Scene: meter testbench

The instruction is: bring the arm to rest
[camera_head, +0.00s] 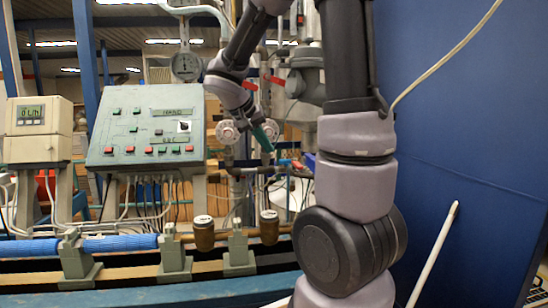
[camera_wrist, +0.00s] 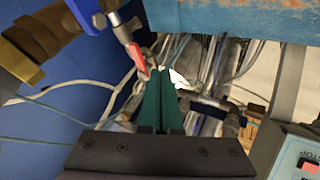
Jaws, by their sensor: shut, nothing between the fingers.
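My gripper (camera_head: 264,138) shows in the head view near the middle, its green fingers angled down and to the right. It hangs in front of pipework and beside the right edge of the control panel (camera_head: 146,125). In the wrist view my gripper (camera_wrist: 167,76) shows its two green fingers side by side, shut with nothing between them. My arm rises along the right half of the head view, bends at the top and comes down to the gripper. The gripper touches nothing that I can make out.
A grey meter box (camera_head: 38,130) stands at the far left. A pressure gauge (camera_head: 186,66) sits above the panel. A blue pipe (camera_head: 120,243) with brass fittings runs along the bench front. A blue wall (camera_head: 475,130) fills the right. A red-handled valve (camera_wrist: 137,57) and cables lie beyond the fingers.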

